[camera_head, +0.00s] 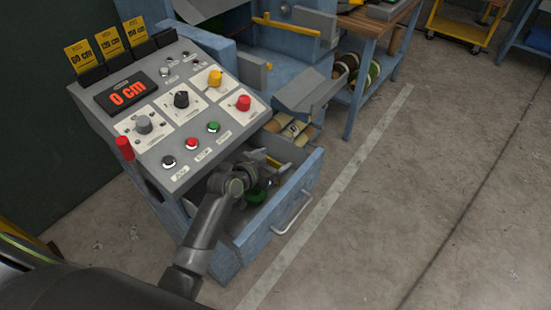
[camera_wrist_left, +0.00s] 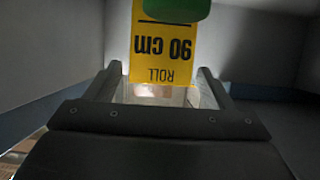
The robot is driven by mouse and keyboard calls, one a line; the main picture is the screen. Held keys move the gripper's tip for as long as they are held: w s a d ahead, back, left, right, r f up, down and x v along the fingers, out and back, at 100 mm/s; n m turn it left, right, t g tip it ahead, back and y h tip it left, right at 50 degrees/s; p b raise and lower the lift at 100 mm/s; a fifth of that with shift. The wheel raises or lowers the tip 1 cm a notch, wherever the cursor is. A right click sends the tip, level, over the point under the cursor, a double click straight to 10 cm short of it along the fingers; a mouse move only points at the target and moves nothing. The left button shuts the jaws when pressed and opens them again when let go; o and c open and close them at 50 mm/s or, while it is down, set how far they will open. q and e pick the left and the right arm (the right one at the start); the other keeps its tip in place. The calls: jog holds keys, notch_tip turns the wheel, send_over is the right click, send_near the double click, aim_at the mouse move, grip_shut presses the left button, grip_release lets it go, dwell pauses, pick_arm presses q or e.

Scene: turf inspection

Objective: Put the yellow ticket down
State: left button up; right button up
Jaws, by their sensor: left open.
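A yellow ticket (camera_wrist_left: 165,45) reading "ROLL 90 cm" shows upside down in the left wrist view, just beyond and between my fingertips. A green object (camera_wrist_left: 177,9) covers part of it at the top edge of that view. My left gripper (camera_head: 266,172) reaches into the open blue drawer (camera_head: 287,193); its fingers are apart in the wrist view (camera_wrist_left: 165,85). I cannot tell whether the ticket touches a finger. In the head view my gripper and wrist hide much of the drawer's inside. My right gripper is out of view.
A grey control console (camera_head: 180,110) with knobs, buttons and a red "0 cm" display stands above the drawer. Three yellow tickets (camera_head: 110,43) stand in black holders along its back. A grey tray (camera_head: 308,92) juts out nearby. The floor (camera_head: 420,190) at right is clear.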

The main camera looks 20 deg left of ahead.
pick_arm(q)
jog(key=shift+v, duration=2.95)
